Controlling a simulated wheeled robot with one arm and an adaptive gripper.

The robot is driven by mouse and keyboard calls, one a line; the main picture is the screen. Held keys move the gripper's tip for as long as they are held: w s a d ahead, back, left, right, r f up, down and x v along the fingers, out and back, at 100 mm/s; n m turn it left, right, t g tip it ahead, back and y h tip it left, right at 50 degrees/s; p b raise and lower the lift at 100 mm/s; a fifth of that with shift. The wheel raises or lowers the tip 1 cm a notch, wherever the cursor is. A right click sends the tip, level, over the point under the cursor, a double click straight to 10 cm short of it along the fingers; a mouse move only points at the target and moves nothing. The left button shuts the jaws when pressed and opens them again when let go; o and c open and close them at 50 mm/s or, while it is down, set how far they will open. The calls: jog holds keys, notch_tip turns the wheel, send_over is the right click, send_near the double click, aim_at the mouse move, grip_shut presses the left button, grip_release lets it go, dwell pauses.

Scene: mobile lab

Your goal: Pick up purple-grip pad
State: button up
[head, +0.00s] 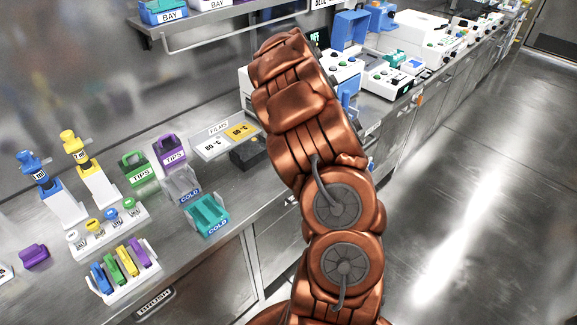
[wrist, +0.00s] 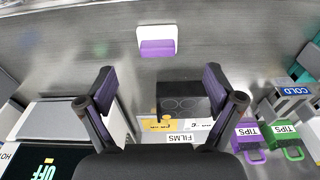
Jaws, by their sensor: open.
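A small white pad with a purple grip (wrist: 157,47) shows in the wrist view at top centre, against a grey metal surface. It is beyond my fingertips and apart from them, roughly centred between them. My gripper (wrist: 159,76) is open and empty, its two dark, purple-faced fingers spread wide. In the head view my copper arm hides the gripper, and I cannot make out this pad there. A separate purple object (head: 33,257) lies at the left of the bench in the head view; I cannot tell what it is.
A black block (wrist: 183,98) and the films plates (wrist: 196,125) lie close to the right finger. Purple (wrist: 248,135) and green (wrist: 287,132) tips boxes stand further right. A device with a dark display (wrist: 45,163) is at lower left. Surface around the pad is clear.

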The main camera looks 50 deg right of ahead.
jog(key=shift+w+d+f, duration=0.1)
jog(key=shift+d+f, duration=0.2)
jog(key=shift+f, duration=0.15)
jog(key=shift+w+a+f+p, duration=0.1)
jog(key=shift+w+f+p, duration=0.15)
jog(key=shift+f+p, duration=0.7)
jog(key=shift+w+d+f+p, duration=0.15)
jog(key=shift+f+p, duration=0.25)
jog(key=shift+f, duration=1.1)
jog(key=shift+w+a+f+p, duration=0.15)
jog(key=shift+w+f+p, duration=0.15)
jog(key=shift+f+p, duration=0.65)
jog(key=shift+f+b, duration=0.3)
jog(key=c, duration=1.1)
jog(key=shift+c, duration=0.2)
jog(key=shift+r+b, duration=1.25)
jog(key=shift+r, duration=0.35)
jog(key=shift+s+a+r, duration=0.15)
jog(key=shift+r, duration=0.05)
jog(key=shift+s+a+b, duration=0.35)
jog(key=shift+s+a, duration=0.2)
jog(key=shift+a, duration=0.05)
jog(key=s+a+r+b, duration=0.1)
jog(key=s+a+b, duration=0.4)
jog(key=s+a, duration=0.4)
jog(key=shift+s+a+r, duration=0.25)
jog(key=shift+s+a, duration=0.1)
jog(key=shift+a, duration=0.15)
